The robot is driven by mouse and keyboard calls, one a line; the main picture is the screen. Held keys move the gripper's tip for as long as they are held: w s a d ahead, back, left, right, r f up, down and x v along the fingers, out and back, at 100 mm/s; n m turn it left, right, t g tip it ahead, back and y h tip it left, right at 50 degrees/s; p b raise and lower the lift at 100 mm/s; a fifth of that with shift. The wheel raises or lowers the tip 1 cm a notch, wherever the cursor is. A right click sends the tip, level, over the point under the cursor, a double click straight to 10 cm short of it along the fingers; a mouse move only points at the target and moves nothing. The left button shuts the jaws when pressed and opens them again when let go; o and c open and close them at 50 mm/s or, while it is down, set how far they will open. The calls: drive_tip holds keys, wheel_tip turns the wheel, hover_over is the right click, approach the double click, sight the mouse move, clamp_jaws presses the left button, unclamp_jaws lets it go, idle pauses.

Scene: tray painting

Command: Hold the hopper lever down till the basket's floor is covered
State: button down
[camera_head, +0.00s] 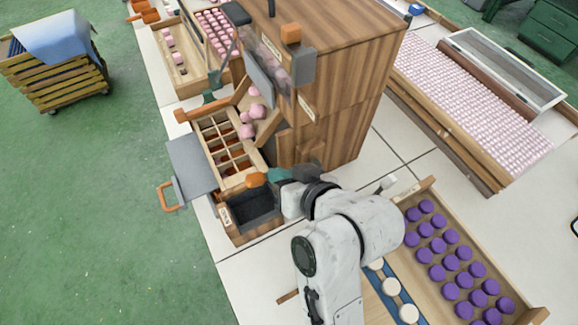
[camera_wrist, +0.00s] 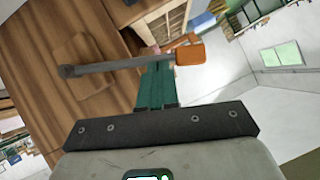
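The hopper is a tall wooden cabinet (camera_head: 335,60). Its lever is a grey rod with an orange knob (camera_head: 257,180), low on the cabinet's front; the lever (camera_wrist: 110,67) also shows in the wrist view. My gripper (camera_head: 280,175) is beside the knob, its green fingers (camera_wrist: 155,85) close together. The rod crosses in front of the fingers near their tips; I cannot tell whether they touch. Below the knob is a wooden box (camera_head: 238,238) with a dark inside, perhaps the basket; no pieces can be made out in it.
Pink lumps (camera_head: 247,131) lie on a chute above a divided wooden tray (camera_head: 204,128). A grey plate with an orange handle (camera_head: 168,197) juts out at left. A tray of purple pieces (camera_head: 535,316) stands at right.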

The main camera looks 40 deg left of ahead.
drive_tip(key=shift+s+a+f+n+t, duration=0.15)
drive_tip(key=shift+s+f, duration=0.15)
drive_tip(key=shift+f, duration=0.3)
drive_tip(key=shift+s+a+f+n+t, duration=0.15)
drive_tip(key=shift+s+f, duration=0.1)
drive_tip(key=shift+f, duration=0.3)
drive_tip(key=shift+s+f, duration=0.15)
idle(1.0)
